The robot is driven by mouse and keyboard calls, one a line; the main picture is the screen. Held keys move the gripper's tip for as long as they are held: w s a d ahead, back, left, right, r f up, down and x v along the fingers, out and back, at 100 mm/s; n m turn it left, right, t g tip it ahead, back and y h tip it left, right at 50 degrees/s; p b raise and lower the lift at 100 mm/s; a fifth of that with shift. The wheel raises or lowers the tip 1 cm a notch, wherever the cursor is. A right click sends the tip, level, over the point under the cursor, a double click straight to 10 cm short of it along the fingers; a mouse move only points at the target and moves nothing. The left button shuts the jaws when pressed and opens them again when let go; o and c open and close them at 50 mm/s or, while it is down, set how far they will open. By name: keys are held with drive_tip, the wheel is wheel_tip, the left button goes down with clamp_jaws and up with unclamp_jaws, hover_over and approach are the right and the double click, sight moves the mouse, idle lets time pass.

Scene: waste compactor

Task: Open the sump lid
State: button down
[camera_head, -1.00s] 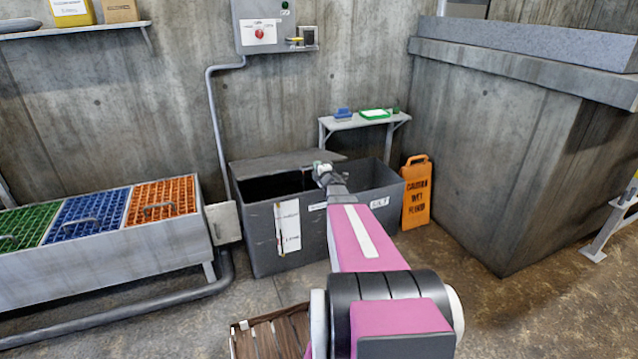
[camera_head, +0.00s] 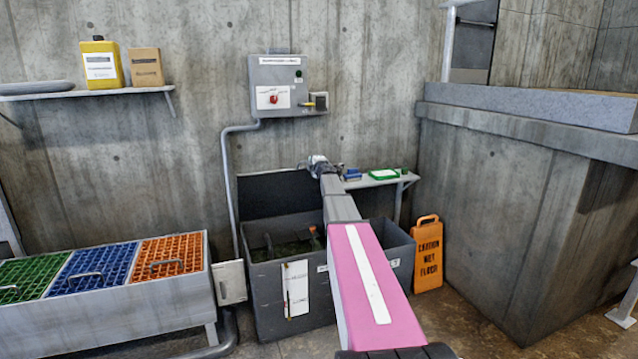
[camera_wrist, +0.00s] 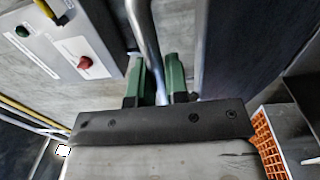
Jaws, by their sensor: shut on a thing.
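The sump lid (camera_head: 278,194) is a dark flat panel standing raised, nearly upright, at the back of the grey sump bin (camera_head: 265,310) in the head view. A dark panel that looks like the lid also shows in the wrist view (camera_wrist: 238,50). My gripper (camera_head: 308,164) is at the lid's upper right corner, shut on the lid. In the wrist view its green fingers (camera_wrist: 160,85) flank a grey bar or pipe; exactly what touches them is unclear. The bin is open, with dark contents and a small orange-brown item inside. My arm hides part of its right side.
A control box (camera_head: 285,85) with a red button and a conduit (camera_head: 227,180) is on the wall above. A small shelf (camera_head: 375,180) and an orange wet-floor sign (camera_head: 429,255) stand right. Coloured grates (camera_head: 85,270) are left. A concrete block (camera_head: 500,200) bounds the right.

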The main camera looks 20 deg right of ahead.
drive_tip(key=shift+w+a+r, duration=0.15)
drive_tip(key=shift+w+r, duration=1.25)
drive_tip(key=shift+w, duration=3.5)
drive_tip(key=shift+w+a+r, duration=0.2)
drive_tip(key=shift+w+r, duration=1.25)
drive_tip(key=shift+w, duration=3.5)
drive_tip(key=shift+w+a+r, duration=0.15)
drive_tip(key=shift+w+r, duration=1.25)
drive_tip(key=shift+w, duration=3.5)
drive_tip(key=c, duration=1.1)
unclamp_jaws()
drive_tip(key=shift+c, duration=0.2)
drive_tip(key=shift+s, duration=0.1)
drive_tip(key=s, duration=1)
drive_tip(key=shift+s+d+f, duration=0.15)
drive_tip(key=shift+s+f, duration=0.15)
drive_tip(key=shift+s, duration=0.05)
